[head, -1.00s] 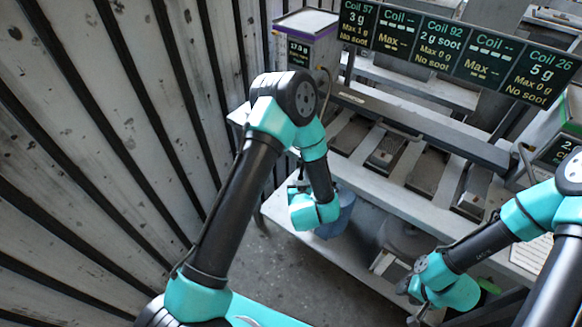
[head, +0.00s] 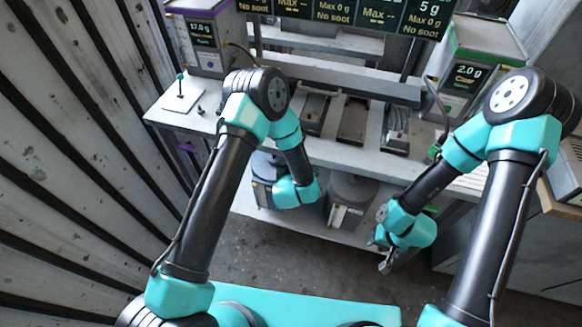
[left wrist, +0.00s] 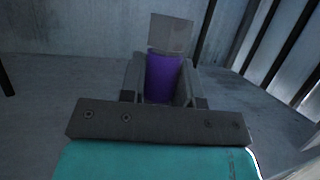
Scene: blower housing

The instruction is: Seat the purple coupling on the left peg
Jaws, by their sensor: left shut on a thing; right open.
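In the left wrist view my left gripper (left wrist: 163,92) is shut on the purple coupling (left wrist: 162,78), which sits between the fingers with a grey, see-through-looking piece at its far end. In the head view my left wrist hides that gripper and the coupling, in front of the bench. A thin upright post with a teal top (head: 180,77) stands on a white plate (head: 182,100) at the bench's left end; I cannot tell whether it is the left peg. My right gripper (head: 384,262) is open and empty, low in front of the bench.
A purple-trimmed box (head: 205,40) stands behind the plate. A green-trimmed box (head: 470,70) stands at the right. Small dark pieces (head: 200,110) lie near the plate. Grey drums (head: 350,195) stand on the lower shelf. A slatted wall (head: 70,150) closes the left side.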

